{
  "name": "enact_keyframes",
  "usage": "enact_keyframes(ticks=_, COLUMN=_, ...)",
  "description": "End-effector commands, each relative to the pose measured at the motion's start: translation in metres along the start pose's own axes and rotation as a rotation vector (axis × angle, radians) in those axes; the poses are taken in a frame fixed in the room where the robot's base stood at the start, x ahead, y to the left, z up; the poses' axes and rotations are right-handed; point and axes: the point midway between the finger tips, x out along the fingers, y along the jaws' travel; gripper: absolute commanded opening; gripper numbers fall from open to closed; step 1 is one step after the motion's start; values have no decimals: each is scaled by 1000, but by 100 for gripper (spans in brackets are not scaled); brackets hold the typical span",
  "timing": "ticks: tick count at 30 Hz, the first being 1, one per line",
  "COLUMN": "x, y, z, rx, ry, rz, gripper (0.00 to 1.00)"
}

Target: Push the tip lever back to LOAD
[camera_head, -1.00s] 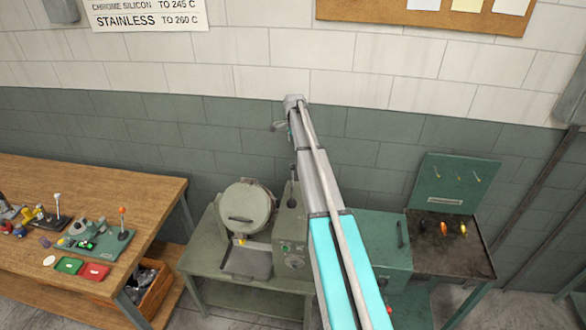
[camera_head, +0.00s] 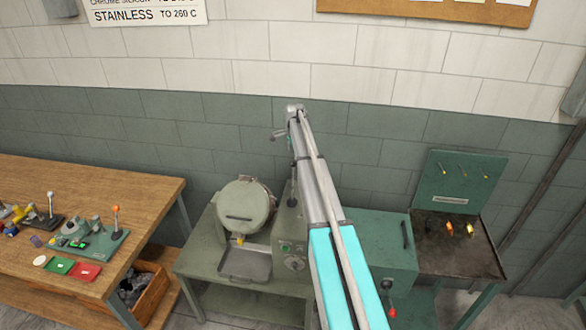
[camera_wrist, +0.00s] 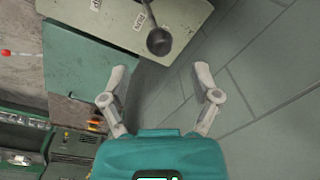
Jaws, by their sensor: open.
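The tip lever shows in the wrist view as a dark round knob (camera_wrist: 159,41) on a short stem, over a grey-green panel (camera_wrist: 112,16) with small white labels I cannot read. In the head view the lever (camera_head: 292,188) stands about upright behind the grey machine box, close to the left side of my arm. My gripper (camera_wrist: 161,74) is open and empty in the wrist view, its fingers spread wide. The knob appears ahead of and between the fingertips, apart from both. In the head view my gripper (camera_head: 279,135) is small at the arm's far end, above the lever.
A round tumbler drum (camera_head: 245,206) stands left of the lever above a metal tray (camera_head: 245,263). A green cabinet (camera_head: 372,240) with a handle is to the right, beside a dark worktable (camera_head: 462,250). A wooden bench (camera_head: 130,195) with fixtures is at left. The tiled wall is behind.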

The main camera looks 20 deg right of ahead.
Motion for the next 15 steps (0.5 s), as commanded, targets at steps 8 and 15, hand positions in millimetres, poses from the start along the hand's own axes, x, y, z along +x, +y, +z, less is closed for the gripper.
enact_keyframes(ticks=8, x=25, y=0, z=0, rx=0, ry=0, rz=0, gripper=80)
enact_keyframes(ticks=15, x=43, y=0, z=-1, rx=1, ry=0, rz=0, gripper=80)
